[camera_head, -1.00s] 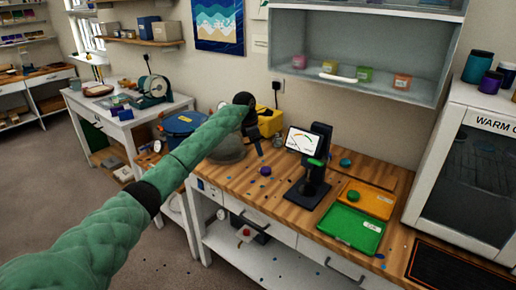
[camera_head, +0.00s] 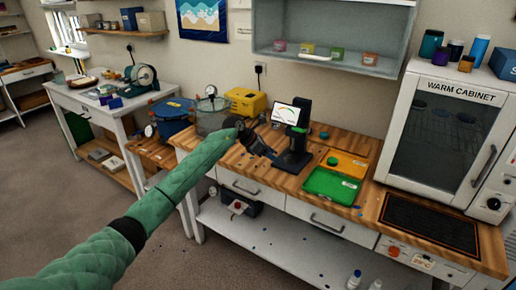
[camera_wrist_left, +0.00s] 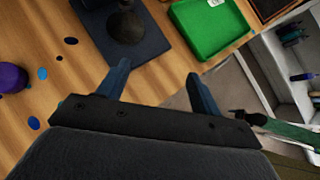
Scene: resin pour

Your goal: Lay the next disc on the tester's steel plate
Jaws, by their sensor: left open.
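The tester (camera_head: 296,142) is a dark stand with a lit dial screen (camera_head: 286,114) and a dark base on the wooden bench. I cannot make out its steel plate clearly. A green disc (camera_head: 332,161) lies in the orange tray (camera_head: 352,168), right of the tester. My left gripper (camera_head: 268,152) is just left of the tester, open and empty. In the left wrist view its two fingers (camera_wrist_left: 160,86) are apart in front of the tester's dark base (camera_wrist_left: 146,47). A green-sleeved arm with a dark end (camera_wrist_left: 245,118) shows at right there, seemingly my right one, its jaws unclear.
A green tray (camera_head: 331,186) sits in front of the orange one. A teal round item (camera_head: 324,135) stands behind them. The warm cabinet (camera_head: 442,130) and a dark mat (camera_head: 430,222) are at right. A clear pot (camera_head: 212,116) and yellow case (camera_head: 246,101) stand behind the arm.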

